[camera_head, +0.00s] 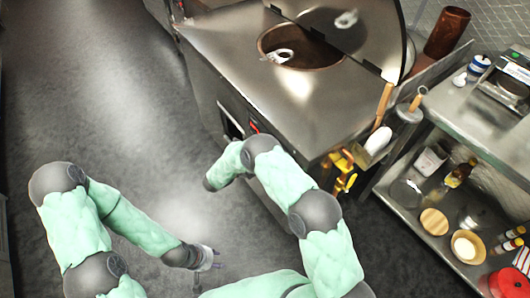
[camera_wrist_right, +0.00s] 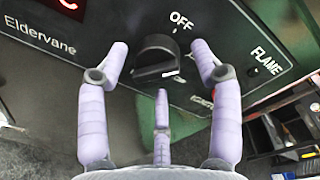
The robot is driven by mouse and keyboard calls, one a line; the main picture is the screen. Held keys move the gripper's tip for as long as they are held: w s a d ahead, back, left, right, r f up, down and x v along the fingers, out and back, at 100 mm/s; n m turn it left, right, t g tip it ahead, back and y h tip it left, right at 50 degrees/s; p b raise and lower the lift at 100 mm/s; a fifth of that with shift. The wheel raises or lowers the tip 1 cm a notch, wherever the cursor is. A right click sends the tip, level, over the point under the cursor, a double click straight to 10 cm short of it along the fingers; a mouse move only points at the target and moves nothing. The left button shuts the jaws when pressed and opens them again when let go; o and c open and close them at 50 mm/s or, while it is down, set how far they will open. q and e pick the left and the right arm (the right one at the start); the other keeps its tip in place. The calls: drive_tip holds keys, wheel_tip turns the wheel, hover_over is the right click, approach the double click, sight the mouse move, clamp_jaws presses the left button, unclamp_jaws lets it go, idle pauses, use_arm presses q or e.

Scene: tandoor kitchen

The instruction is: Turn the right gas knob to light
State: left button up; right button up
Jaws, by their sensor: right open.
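A black gas knob (camera_wrist_right: 155,58) with a raised grip bar sits on a dark green panel in the right wrist view. "OFF" (camera_wrist_right: 181,19) is printed above it and "FLAME" (camera_wrist_right: 267,60) to its right. My right gripper (camera_wrist_right: 160,66) is open, its lilac fingers spread around the knob: one left, one right, one below. I see gaps between fingers and knob; contact cannot be told. In the head view the right gripper and the knob are hidden at the front of the steel tandoor cabinet (camera_head: 270,75). My left gripper (camera_head: 216,259) hangs open and empty above the floor.
A red display (camera_wrist_right: 68,4) shows at the panel's top left. The tandoor's round opening (camera_head: 300,47) has a raised lid (camera_head: 375,35). A steel shelf (camera_head: 455,110) with jars stands right. The floor at left is clear.

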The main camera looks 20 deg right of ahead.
drive_tip(key=v, duration=1.2)
